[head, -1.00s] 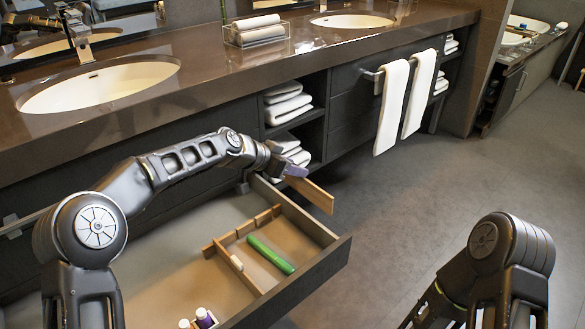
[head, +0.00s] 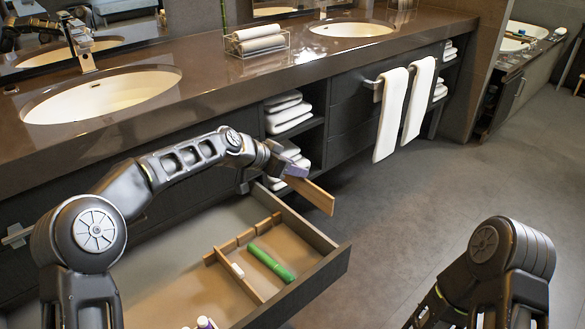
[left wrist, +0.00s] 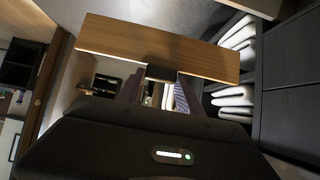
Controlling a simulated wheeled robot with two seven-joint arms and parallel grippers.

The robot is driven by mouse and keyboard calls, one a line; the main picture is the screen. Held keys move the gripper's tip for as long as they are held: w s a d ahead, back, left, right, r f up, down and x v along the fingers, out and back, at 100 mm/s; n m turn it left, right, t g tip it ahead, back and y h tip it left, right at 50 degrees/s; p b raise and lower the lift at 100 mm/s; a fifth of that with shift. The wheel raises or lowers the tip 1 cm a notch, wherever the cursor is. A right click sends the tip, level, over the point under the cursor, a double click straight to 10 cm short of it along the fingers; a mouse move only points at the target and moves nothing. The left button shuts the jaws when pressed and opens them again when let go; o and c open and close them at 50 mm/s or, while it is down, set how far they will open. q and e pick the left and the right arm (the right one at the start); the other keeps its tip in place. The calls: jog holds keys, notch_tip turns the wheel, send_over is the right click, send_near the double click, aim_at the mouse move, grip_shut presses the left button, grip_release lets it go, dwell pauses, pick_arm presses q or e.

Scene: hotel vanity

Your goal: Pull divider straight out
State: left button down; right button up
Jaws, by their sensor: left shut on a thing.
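My left gripper (head: 290,178) is shut on a flat wooden divider (head: 314,196). In the head view it shows near the far right corner of the open drawer (head: 318,272), sticking out past the drawer's rim. In the left wrist view the divider (left wrist: 160,48) lies across the fingertips (left wrist: 160,74) as a long board. Inside the drawer, other wooden dividers (head: 238,275) still stand. My right arm shows at the lower right, but its gripper is outside the picture.
A green tube (head: 270,263) and a small white item (head: 238,270) lie in the drawer. Bottle tops (head: 205,323) show at its near end. The floor on the right is clear.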

pick_arm(q)
jog(key=shift+r+p, duration=0.6)
jog(key=shift+r, duration=0.5)
pick_arm(e)
jog(key=shift+r, duration=0.65)
